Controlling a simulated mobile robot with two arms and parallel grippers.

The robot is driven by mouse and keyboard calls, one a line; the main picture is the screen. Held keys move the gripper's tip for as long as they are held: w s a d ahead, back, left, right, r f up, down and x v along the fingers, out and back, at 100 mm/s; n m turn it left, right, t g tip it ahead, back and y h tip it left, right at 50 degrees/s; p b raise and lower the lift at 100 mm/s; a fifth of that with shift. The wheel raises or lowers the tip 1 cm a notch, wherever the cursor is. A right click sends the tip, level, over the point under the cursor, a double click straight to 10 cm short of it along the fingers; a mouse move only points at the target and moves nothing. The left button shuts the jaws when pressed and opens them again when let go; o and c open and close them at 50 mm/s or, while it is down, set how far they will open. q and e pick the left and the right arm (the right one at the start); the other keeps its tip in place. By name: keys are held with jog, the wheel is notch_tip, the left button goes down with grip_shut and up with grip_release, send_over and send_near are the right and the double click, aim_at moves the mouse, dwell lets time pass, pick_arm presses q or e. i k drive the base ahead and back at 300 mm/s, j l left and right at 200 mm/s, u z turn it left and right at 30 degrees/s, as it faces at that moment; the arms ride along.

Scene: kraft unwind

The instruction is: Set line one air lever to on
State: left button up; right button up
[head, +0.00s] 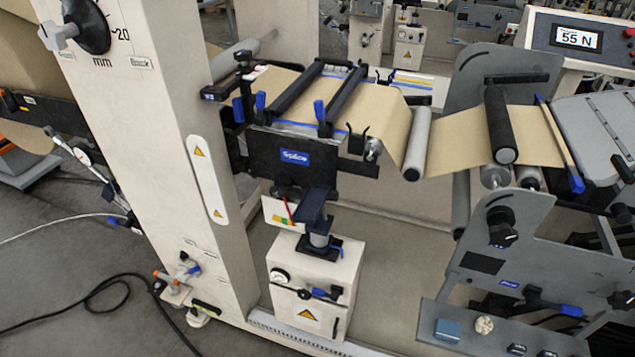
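A white cabinet (315,275) stands on the floor below the splice table, with a round gauge on its front. A small lever with a blue grip (326,293) lies roughly level across the cabinet front, beside black fittings. Neither of my grippers is in view.
A splice table (290,157) carries brown paper over rollers (418,143). The white column (165,120) stands left of the cabinet. A grey panel (540,265) with a black knob (502,228) is at right. A black cable (110,283) lies on the floor at left.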

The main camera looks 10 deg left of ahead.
aim_at(335, 294)
jog(key=j+z, duration=0.2)
jog(key=z, duration=0.25)
jog(key=j+z, duration=0.25)
jog(key=z, duration=0.2)
jog(key=j+z, duration=0.25)
jog(key=z, duration=0.2)
jog(key=j+z, duration=0.2)
jog(key=z, duration=0.25)
jog(key=k+j+z, duration=0.1)
jog(key=j, duration=0.3)
jog(key=k+j+z, duration=0.1)
jog(key=k+j, duration=0.15)
jog(key=k+j+z, duration=0.1)
jog(key=j, duration=0.35)
jog(key=k+j+z, duration=0.1)
jog(key=k+j, duration=0.15)
jog(key=j, duration=0.1)
